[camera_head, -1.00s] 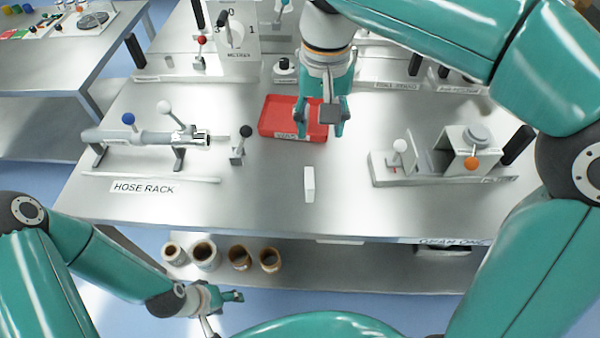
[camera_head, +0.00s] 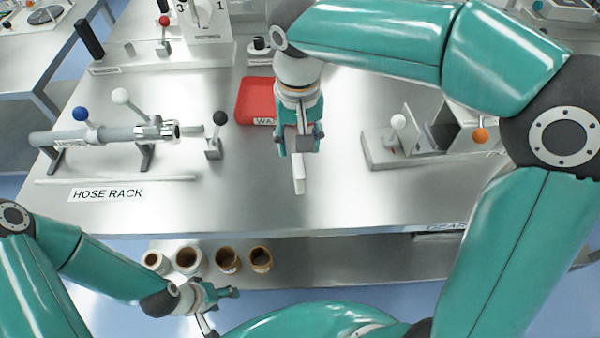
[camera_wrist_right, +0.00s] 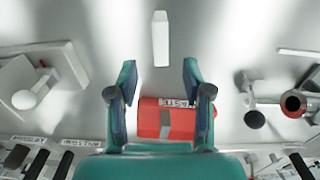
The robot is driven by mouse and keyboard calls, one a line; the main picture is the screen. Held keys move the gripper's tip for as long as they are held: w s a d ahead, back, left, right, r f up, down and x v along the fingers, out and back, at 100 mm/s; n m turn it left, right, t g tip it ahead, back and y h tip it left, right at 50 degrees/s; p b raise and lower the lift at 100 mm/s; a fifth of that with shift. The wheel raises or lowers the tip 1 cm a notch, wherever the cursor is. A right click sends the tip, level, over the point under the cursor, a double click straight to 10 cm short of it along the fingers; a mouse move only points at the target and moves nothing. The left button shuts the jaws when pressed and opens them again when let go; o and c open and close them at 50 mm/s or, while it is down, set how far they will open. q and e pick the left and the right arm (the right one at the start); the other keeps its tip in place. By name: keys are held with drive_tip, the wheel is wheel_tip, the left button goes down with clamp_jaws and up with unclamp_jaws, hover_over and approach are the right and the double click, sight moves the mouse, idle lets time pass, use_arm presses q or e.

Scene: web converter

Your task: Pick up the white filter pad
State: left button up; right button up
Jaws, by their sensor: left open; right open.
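The white filter pad (camera_head: 299,178) is a narrow white block on the bare metal table top, in front of the red tray. It also shows in the right wrist view (camera_wrist_right: 161,40), lying beyond the fingertips and in line with the gap between them. My right gripper (camera_head: 298,148) is open and empty just behind the pad; it partly hides the pad's far end in the head view. Its two fingers show apart in the right wrist view (camera_wrist_right: 160,85). My left gripper (camera_head: 222,298) is open and low at the front left, below the table top and away from the pad.
A red tray (camera_head: 256,98) with a label lies behind the right gripper. The hose rack (camera_head: 100,135) with levers stands left, and a bracketed device (camera_head: 385,150) stands right. Several brown rolls (camera_head: 188,260) sit on the lower shelf. The table around the pad is clear.

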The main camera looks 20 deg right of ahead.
sight(298, 166)
wheel_tip(298, 166, down, 9)
drive_tip(key=shift+s+f+p, duration=0.1)
drive_tip(key=shift+s+p, duration=0.05)
drive_tip(key=shift+p, duration=0.2)
drive_tip(key=shift+a, duration=0.1)
clamp_jaws()
